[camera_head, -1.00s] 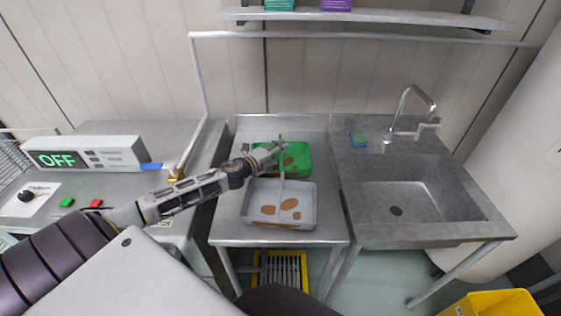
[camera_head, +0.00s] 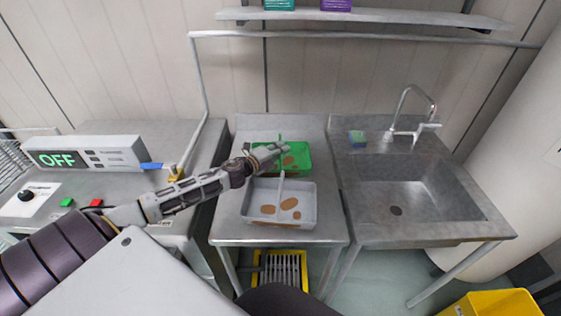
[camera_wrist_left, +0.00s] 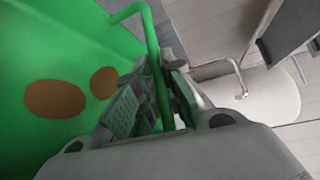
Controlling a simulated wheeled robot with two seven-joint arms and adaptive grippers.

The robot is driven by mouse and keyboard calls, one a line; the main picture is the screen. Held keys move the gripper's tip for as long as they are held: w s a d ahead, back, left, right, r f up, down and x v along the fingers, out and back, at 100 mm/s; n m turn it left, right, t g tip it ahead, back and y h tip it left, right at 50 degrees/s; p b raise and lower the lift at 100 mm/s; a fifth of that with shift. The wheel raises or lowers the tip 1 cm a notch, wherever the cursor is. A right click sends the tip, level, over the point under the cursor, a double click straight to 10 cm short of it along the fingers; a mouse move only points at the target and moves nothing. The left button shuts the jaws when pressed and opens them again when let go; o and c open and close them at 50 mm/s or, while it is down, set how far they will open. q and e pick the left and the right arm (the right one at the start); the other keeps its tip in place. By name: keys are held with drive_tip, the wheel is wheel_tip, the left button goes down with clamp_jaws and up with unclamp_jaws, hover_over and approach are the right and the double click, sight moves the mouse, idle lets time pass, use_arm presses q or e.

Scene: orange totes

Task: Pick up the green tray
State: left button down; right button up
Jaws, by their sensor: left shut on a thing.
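The green tray (camera_head: 301,156) sits on the metal table behind a grey tray, with brown spots on its inside. It also fills the left of the left wrist view (camera_wrist_left: 50,60). A thin green handle (camera_wrist_left: 153,45) rises from it. My left gripper (camera_head: 280,150) is over the green tray, with its fingers closed around the handle in the left wrist view (camera_wrist_left: 160,95). The gripper hides part of the tray in the head view. My right gripper is in neither view.
The grey tray (camera_head: 256,200) with brown spots and an upright handle stands in front of the green one. A sink (camera_head: 430,190) with a tap (camera_head: 408,112) is at the right. A control box (camera_head: 90,154) reading OFF is at the left. A shelf (camera_head: 390,16) runs above.

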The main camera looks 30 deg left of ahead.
use_arm(q)
drive_tip(key=shift+r, duration=0.15)
idle(0.4)
drive_tip(key=shift+r, duration=1.1)
wheel_tip(320, 180, up, 6)
drive_tip(key=shift+f+p, duration=0.2)
drive_tip(key=shift+p, duration=0.25)
drive_tip(key=shift+r, duration=0.9)
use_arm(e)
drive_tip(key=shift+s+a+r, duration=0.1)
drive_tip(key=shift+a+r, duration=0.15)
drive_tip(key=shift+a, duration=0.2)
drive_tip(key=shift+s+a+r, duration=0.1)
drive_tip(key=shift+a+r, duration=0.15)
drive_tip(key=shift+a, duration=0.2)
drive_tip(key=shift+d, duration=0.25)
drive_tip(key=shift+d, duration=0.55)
